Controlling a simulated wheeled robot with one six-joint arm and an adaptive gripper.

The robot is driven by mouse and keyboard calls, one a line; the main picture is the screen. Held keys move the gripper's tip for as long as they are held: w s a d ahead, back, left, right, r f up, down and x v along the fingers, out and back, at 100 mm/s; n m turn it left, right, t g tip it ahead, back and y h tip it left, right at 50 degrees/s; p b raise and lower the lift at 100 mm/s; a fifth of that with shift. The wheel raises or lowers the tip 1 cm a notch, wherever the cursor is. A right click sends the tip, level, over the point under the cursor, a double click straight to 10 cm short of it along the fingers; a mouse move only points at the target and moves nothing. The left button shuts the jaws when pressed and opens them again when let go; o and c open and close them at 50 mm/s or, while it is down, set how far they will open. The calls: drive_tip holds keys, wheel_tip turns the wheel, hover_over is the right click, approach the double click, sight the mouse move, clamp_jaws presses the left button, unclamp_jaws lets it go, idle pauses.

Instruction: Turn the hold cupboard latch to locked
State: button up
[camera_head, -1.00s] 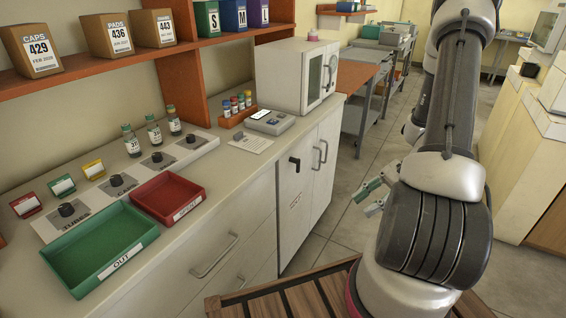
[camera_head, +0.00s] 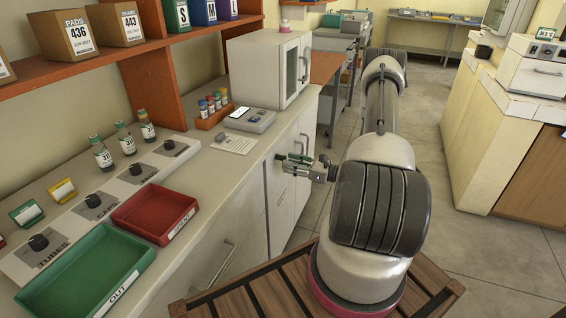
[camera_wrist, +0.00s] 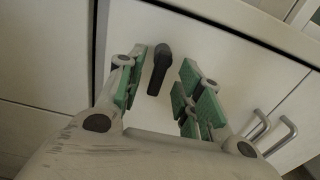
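The hold cupboard latch is a black lever (camera_wrist: 159,70) on a pale cupboard door (camera_wrist: 212,50) in the wrist view. It stands roughly upright in that picture, tilted slightly. My gripper (camera_wrist: 160,92) is open, with green-padded fingers on either side of the lever and visible gaps to it. In the head view my gripper (camera_head: 300,167) is at the cupboard front, below the counter edge. There it hides most of the latch. Whether the fingertips touch the door cannot be told.
Two bar handles (camera_wrist: 270,133) are beside the latch in the wrist view. Above the cupboard, the counter holds a white cabinet (camera_head: 262,70), a grey device (camera_head: 248,119), a red tray (camera_head: 155,212) and a green tray (camera_head: 85,275). Open floor (camera_head: 425,215) lies to the right.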

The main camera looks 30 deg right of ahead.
drive_tip(key=shift+x, duration=1.65)
clamp_jaws()
